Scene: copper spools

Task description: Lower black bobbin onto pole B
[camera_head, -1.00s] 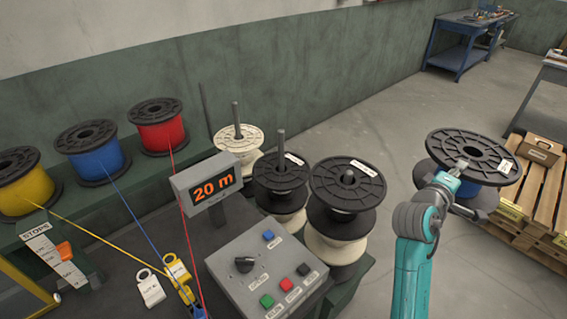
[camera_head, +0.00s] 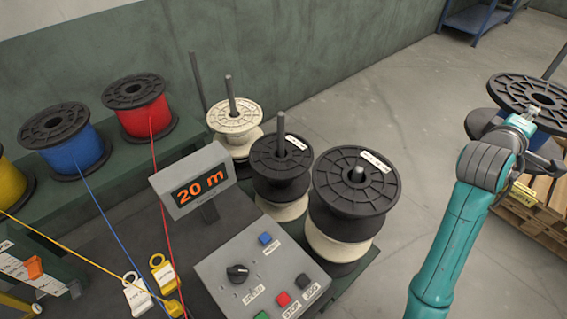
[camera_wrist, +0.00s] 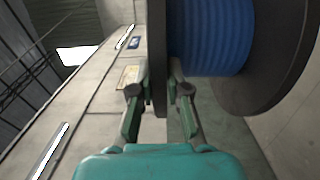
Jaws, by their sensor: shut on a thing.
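My gripper (camera_head: 524,121) is shut on the rim of a spool with black flanges (camera_head: 520,92), held in the air at the right edge of the head view. In the wrist view my gripper's fingers (camera_wrist: 158,92) straddle one black flange (camera_wrist: 158,45), and blue winding (camera_wrist: 210,35) shows beside it. Three upright poles stand far to the left of it: one through a cream spool (camera_head: 230,90), one through a black-topped spool (camera_head: 281,125), and a short tip (camera_head: 358,174) above a larger black-topped spool (camera_head: 340,190). I cannot read which pole is B.
Red (camera_head: 146,118) and blue (camera_head: 75,152) spools sit on the bench. A wooden pallet (camera_head: 540,215) lies below the held spool. The floor between is clear.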

